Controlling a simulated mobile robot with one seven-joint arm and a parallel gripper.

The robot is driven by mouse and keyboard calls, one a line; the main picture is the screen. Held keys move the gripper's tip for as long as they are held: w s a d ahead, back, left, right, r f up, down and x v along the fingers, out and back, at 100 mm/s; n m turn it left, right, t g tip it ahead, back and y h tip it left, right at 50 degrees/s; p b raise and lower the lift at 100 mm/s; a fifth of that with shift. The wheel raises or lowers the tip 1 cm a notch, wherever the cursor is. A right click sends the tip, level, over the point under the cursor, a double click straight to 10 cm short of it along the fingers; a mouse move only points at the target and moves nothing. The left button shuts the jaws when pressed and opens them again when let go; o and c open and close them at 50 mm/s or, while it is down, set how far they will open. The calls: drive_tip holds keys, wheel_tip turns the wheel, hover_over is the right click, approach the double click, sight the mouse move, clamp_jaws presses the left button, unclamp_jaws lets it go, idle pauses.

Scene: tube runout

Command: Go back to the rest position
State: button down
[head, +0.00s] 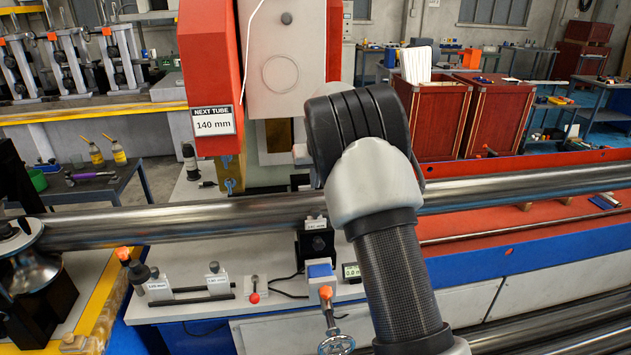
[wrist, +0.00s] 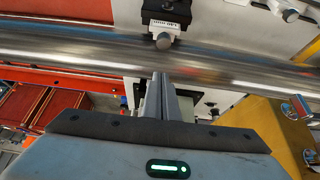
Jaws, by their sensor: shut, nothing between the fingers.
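In the wrist view my gripper (wrist: 160,76) is shut and empty, its two fingers together. Their tips show at the lower edge of the long shiny steel tube (wrist: 80,52); I cannot tell whether they touch it. In the head view the tube (head: 150,222) runs across the whole picture, and my arm crosses in front of it right of centre. My gripper's fingers are hidden there behind my own wrist. A small black block with a label (head: 318,240) is at the tube, and it also shows in the wrist view (wrist: 165,20).
A red and white machine (head: 211,75) with a "140 mm" sign (head: 213,122) stands behind the tube. A roller stand (head: 30,265) is at the left. Labelled gauge blocks (head: 218,283), a red-knobbed lever (head: 254,290) and an orange-handled handwheel (head: 335,342) are in front.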

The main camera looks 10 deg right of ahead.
drive_tip(key=s+r+y, duration=0.1)
drive_tip(key=s+r, duration=0.7)
drive_tip(key=s, duration=0.3)
drive_tip(key=s+r, duration=0.8)
drive_tip(key=s, duration=0.4)
drive_tip(key=s+f, duration=0.2)
drive_tip(key=s, duration=1)
drive_tip(key=s+f+h, duration=0.1)
drive_tip(key=s, duration=1.1)
drive_tip(key=shift+s+f, duration=0.2)
drive_tip(key=shift+f, duration=0.2)
drive_tip(key=shift+s, duration=0.1)
